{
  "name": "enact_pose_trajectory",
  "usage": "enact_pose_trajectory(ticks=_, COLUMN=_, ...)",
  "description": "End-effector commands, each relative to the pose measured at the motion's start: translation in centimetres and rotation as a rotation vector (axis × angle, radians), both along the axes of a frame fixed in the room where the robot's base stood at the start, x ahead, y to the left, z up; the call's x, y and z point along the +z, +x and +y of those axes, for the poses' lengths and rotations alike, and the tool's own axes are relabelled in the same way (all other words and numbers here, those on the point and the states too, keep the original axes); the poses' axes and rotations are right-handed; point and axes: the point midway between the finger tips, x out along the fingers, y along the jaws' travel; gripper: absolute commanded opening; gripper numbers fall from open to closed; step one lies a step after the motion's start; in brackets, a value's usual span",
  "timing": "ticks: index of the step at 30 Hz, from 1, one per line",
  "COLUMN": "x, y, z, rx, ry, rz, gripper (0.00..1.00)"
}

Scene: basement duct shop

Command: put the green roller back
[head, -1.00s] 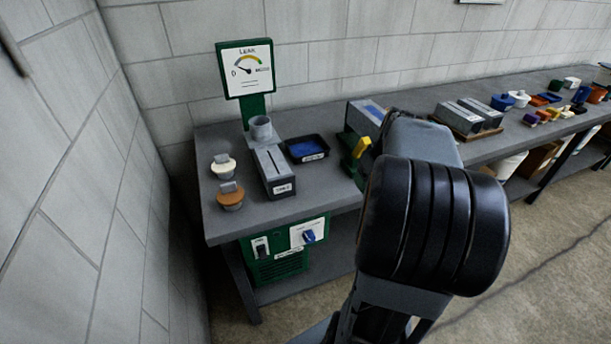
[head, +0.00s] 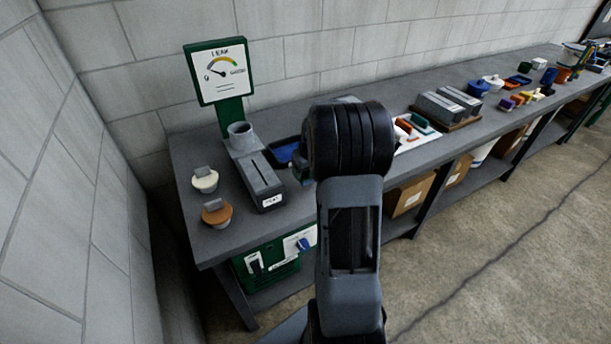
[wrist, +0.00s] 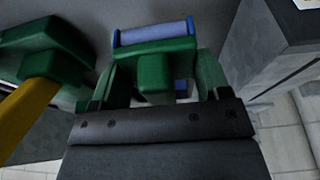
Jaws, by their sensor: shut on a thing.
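In the wrist view, my gripper (wrist: 162,88) is shut on the green roller. The green roller (wrist: 155,52) has a green frame with a pale blue-violet cylinder across its far end. To its left is another green piece (wrist: 45,45) with a yellow handle (wrist: 25,105); I cannot tell what it is. In the head view my dark arm covers the gripper and the held roller. A white board (head: 414,141) on the bench shows right of my arm, with an orange-red tool (head: 403,127) and a teal-green one (head: 422,123) on it.
The grey bench (head: 235,225) runs along the block wall. On it are a leak gauge (head: 221,72), a grey slotted block (head: 262,183), a white knob (head: 205,180), a brown knob (head: 216,213), a blue tray (head: 284,152) and grey boxes (head: 440,107). Open floor lies right.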

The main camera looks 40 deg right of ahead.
Motion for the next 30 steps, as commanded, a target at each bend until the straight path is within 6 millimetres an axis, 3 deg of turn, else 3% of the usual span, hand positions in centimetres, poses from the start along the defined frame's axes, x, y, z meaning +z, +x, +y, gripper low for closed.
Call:
enact_pose_trajectory(ticks=8, x=-1.0, y=0.8, z=0.0, rx=-0.002, ry=-0.001, rz=-0.001, gripper=0.51)
enact_pose_trajectory(ticks=16, x=-4.1, y=0.9, z=0.1, rx=-0.002, ry=0.001, rz=0.001, gripper=0.51)
enact_pose_trajectory(ticks=28, x=-4.6, y=0.9, z=0.1, rx=-0.002, ry=-0.001, rz=-0.001, gripper=0.51)
enact_pose_trajectory(ticks=29, x=-4.5, y=0.9, z=0.1, rx=-0.002, ry=-0.001, rz=-0.001, gripper=0.72)
enact_pose_trajectory(ticks=30, x=-4.5, y=0.9, z=0.1, rx=-0.002, ry=-0.001, rz=-0.001, gripper=0.76)
